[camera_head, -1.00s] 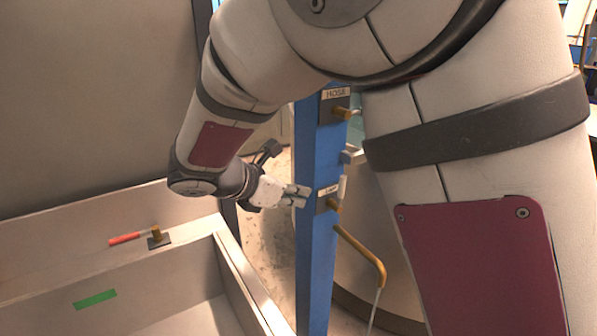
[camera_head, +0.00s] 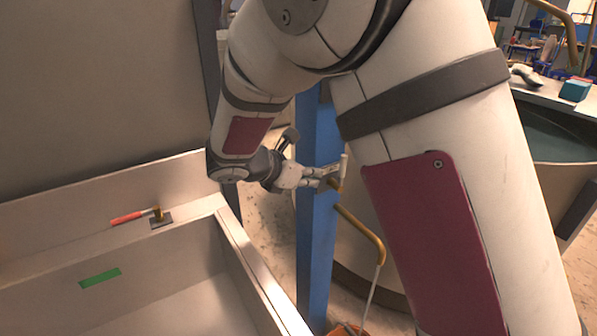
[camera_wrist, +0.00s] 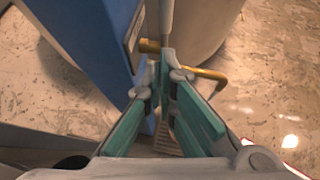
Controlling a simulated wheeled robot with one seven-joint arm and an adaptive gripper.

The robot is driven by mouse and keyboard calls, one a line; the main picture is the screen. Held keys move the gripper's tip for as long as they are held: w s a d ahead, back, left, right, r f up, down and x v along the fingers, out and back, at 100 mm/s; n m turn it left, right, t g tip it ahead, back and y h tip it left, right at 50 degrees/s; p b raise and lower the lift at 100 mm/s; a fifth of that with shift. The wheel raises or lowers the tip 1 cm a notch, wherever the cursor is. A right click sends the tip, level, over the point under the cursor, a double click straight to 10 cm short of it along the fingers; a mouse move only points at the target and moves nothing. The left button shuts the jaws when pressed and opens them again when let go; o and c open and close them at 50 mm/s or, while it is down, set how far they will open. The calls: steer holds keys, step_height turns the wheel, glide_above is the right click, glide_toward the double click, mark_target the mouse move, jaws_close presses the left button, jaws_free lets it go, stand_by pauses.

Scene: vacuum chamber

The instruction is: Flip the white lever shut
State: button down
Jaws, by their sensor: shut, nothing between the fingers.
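The white lever (camera_head: 344,167) stands roughly upright on a brass tap on the blue post (camera_head: 316,245). In the wrist view the lever (camera_wrist: 166,20) rises just beyond my fingertips. The tap's brass spout (camera_head: 372,238) bends down, with a thin pale stream below its mouth. My gripper (camera_head: 328,177) is shut and empty, its tips right beside the lever's lower part. In the wrist view my gripper (camera_wrist: 165,78) has its tips together just in front of the brass valve stem (camera_wrist: 149,46). I cannot tell whether the tips touch the lever.
A pale open basin (camera_head: 262,270) with a green strip (camera_head: 100,277) lies at lower left. A red-handled valve (camera_head: 127,218) sits on its ledge. An orange bucket (camera_head: 345,329) stands under the spout. A large round vessel (camera_head: 545,190) is at right.

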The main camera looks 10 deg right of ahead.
steer(key=w+d, duration=0.1)
steer(key=w+d+f, duration=0.1)
steer(key=d, duration=0.1)
steer(key=w+d, duration=0.1)
steer(key=d, duration=0.1)
steer(key=shift+w+d+f, duration=0.15)
steer(key=shift+w+f, duration=0.15)
steer(key=shift+f, duration=0.1)
steer(key=shift+d+r+p, duration=0.15)
steer(key=shift+d+p, duration=0.05)
steer(key=shift+p, duration=0.35)
